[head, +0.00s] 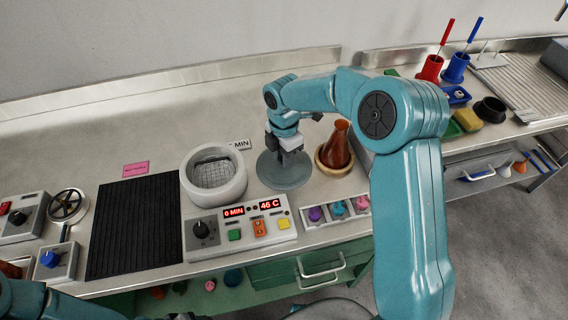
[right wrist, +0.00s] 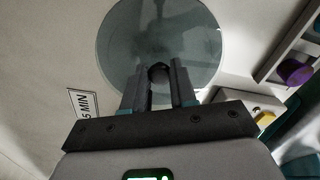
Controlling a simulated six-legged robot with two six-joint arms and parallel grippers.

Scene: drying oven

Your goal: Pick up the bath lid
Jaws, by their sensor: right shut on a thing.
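The bath lid (head: 286,178) is a round grey, partly see-through disc with a dark knob. It is on or just above the counter, between the round white bath (head: 216,196) and the amber flask (head: 338,146); I cannot tell if it touches. My right gripper (head: 287,155) points down and is shut on the lid's knob. In the right wrist view the lid (right wrist: 150,30) lies beyond the fingers (right wrist: 159,80), with the knob between them. The bath is uncovered, with a wire mesh inside. My left gripper is out of view; only part of the left arm shows at lower left.
The control panel (head: 240,227) reads 0 MIN and 46 C. A black ribbed mat (head: 133,225) lies left of the bath. A tray of coloured knobs (head: 335,210) stands front right of the lid. A MIN label (head: 240,144) lies behind. The back-left counter is clear.

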